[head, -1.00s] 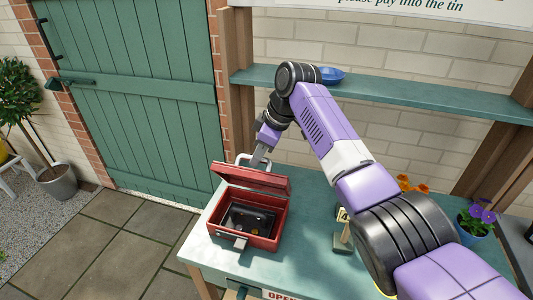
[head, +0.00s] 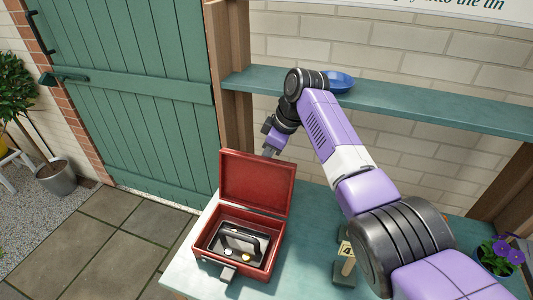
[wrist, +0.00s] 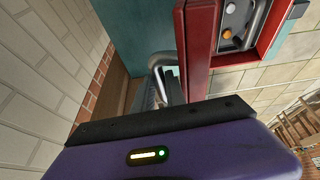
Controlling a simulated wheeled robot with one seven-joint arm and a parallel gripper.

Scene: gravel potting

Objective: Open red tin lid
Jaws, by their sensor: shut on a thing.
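The red tin (head: 250,273) stands on the bench with its lid (head: 257,182) swung up to about upright, so the inside shows. A dark inner tray (head: 240,238) with a black handle and a few coins sits inside it. My gripper (head: 270,150) is behind the top of the raised lid, its fingertips partly hidden there in the head view. In the wrist view my gripper (wrist: 168,88) is shut on the pale metal lid handle (wrist: 158,62), beside the red lid (wrist: 197,50).
The green bench (head: 318,235) carries a small card stand (head: 344,262) right of the tin and a purple-flowered pot (head: 497,260) further right. A shelf (head: 420,112) with a blue bowl (head: 337,81) runs behind my arm. A green door (head: 130,110) stands at left.

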